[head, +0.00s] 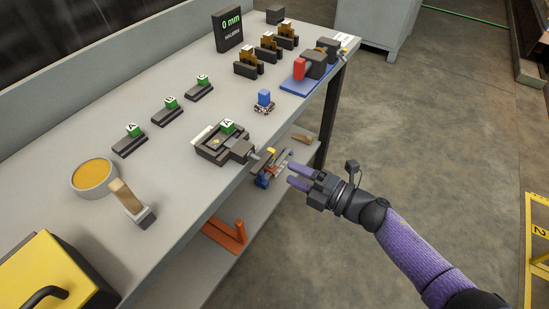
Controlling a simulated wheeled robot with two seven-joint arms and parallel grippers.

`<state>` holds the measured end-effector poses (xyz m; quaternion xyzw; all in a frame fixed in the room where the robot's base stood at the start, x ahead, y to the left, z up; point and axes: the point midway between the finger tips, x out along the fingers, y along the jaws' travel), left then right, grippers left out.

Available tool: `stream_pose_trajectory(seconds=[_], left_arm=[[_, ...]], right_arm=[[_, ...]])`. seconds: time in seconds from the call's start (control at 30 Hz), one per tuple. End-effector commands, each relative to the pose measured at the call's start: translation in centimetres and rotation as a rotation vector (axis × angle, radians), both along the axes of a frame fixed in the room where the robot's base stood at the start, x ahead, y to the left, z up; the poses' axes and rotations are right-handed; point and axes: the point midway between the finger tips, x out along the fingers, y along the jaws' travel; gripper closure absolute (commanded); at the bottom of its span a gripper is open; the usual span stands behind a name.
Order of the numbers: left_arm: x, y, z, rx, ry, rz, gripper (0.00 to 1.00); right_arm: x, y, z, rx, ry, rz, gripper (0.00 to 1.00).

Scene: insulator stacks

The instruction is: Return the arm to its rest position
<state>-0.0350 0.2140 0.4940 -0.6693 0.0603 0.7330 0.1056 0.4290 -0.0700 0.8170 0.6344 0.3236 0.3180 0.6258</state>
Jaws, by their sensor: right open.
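My right arm reaches in from the lower right with a purple forearm. Its gripper (297,176) is open and empty, out over the floor just off the front edge of the workbench (160,205). It is apart from everything on the bench. My left gripper does not show. A dark fixture (212,150) with a green block marked A (227,126) on it stands near the bench's front edge, left of my right gripper.
Green lettered blocks on dark bases (171,110) line the bench. A blue-based vise (309,75) and "0 mm" display (228,29) stand farther back. Floor right of the bench is open.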

Motion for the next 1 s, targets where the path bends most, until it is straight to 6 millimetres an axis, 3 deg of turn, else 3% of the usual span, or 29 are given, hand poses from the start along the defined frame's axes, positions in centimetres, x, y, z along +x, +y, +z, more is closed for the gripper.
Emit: stream_pose_trajectory(seconds=[0.13, 0.57, 0.63, 0.67, 0.77, 0.8, 0.87, 0.9, 0.97, 1.0], left_arm=[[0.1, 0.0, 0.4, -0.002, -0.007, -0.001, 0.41], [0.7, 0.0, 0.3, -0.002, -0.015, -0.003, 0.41], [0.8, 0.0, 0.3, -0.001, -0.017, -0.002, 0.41], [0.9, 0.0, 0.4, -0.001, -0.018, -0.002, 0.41], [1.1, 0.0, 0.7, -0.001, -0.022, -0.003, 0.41], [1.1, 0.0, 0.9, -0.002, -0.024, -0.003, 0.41], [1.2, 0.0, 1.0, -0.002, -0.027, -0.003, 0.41], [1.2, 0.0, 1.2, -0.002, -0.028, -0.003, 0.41], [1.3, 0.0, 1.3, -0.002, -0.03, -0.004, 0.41], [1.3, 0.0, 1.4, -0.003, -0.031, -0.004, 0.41]], right_arm=[[-1.0, -1.4, 0.0, 0.001, 0.001, -0.001, 0.47], [-1.1, -1.6, -0.1, 0.002, 0.002, -0.001, 0.47], [-1.2, -2.1, -1.2, 0.018, 0.053, -0.045, 0.47], [-1.3, -2.7, -2.3, 0.037, 0.109, -0.093, 0.47], [-3.2, -5.9, -9.0, 0.132, 0.42, -0.359, 0.47], [-5.0, -7.6, -12.5, 0.173, 0.572, -0.493, 0.47], [-8.9, -9.8, -17.4, 0.222, 0.789, -0.688, 0.47], [-11.9, -11.1, -20.2, 0.248, 0.921, -0.811, 0.47], [-17.0, -12.6, -23.8, 0.276, 1.107, -0.989, 0.47], [-20.8, -13.4, -25.9, 0.29, 1.224, -1.105, 0.47]])
